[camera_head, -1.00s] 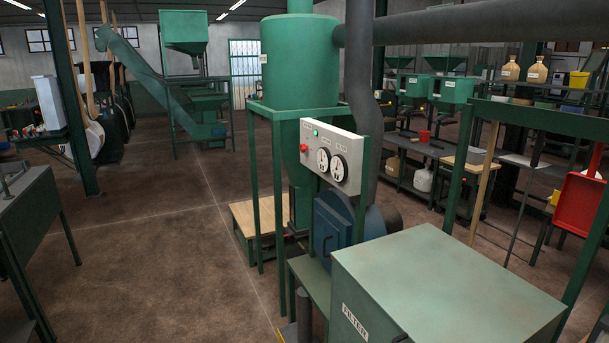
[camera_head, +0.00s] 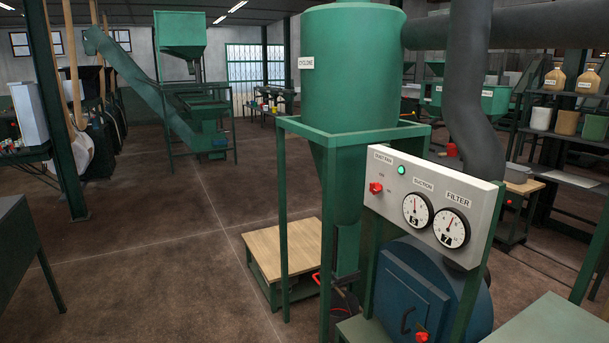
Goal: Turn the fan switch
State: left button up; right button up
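The white control panel (camera_head: 470,197) stands at the right of centre, mounted on green posts in front of the cyclone. A red switch knob (camera_head: 375,188), which looks like the fan switch, sits at the panel's left end under a small label. A green lamp (camera_head: 401,170) shows beside it. Two round gauges, one marked suction (camera_head: 417,210) and one marked filter (camera_head: 451,228), are to the right of the knob. Neither of my grippers is in view.
The green cyclone (camera_head: 350,70) with a grey duct (camera_head: 470,80) stands behind the panel. A blue fan housing (camera_head: 412,295) sits below it. A wooden-topped platform (camera_head: 285,248) is to its left. The floor (camera_head: 150,260) at the left and centre is open.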

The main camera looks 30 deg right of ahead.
aim_at(375, 188)
jog(key=i+j+z, duration=0.2)
jog(key=i, duration=0.35)
jog(key=i+z, duration=0.2)
jog(key=i, duration=0.35)
jog(key=i+j+z, duration=0.2)
jog(key=i, duration=0.3)
jog(key=j, duration=0.1)
